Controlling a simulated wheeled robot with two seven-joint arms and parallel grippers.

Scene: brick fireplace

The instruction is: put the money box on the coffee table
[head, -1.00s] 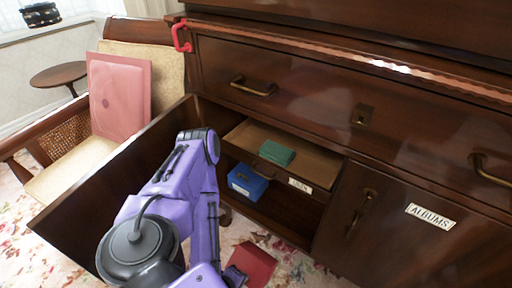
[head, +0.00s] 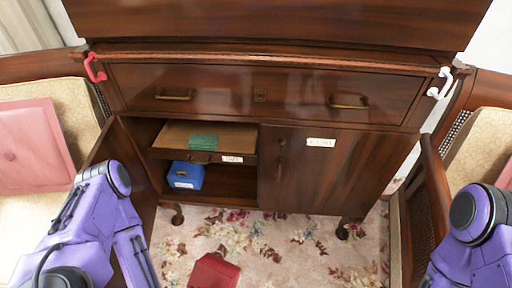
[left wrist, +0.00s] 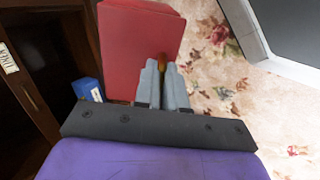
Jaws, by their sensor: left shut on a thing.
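A red box (head: 213,272) shows at the bottom edge of the head view, above the flowered carpet. In the left wrist view the red box (left wrist: 137,45) lies at my left gripper (left wrist: 163,75), whose fingers are close together on a small brownish part at its side. I take it for the money box; no label on it is readable. My left gripper is below the edge of the head view. My right arm shows at the right edge, but its gripper is out of view. No coffee table is in view now.
A dark wooden cabinet (head: 345,170) stands ahead, its left door open. Inside are a blue labelled box (head: 186,175) and a pulled-out tray holding a green item (head: 204,142). Chairs stand at left and right; a pink cushion (head: 32,147) is on the left one. Carpet (head: 290,240) is clear in front.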

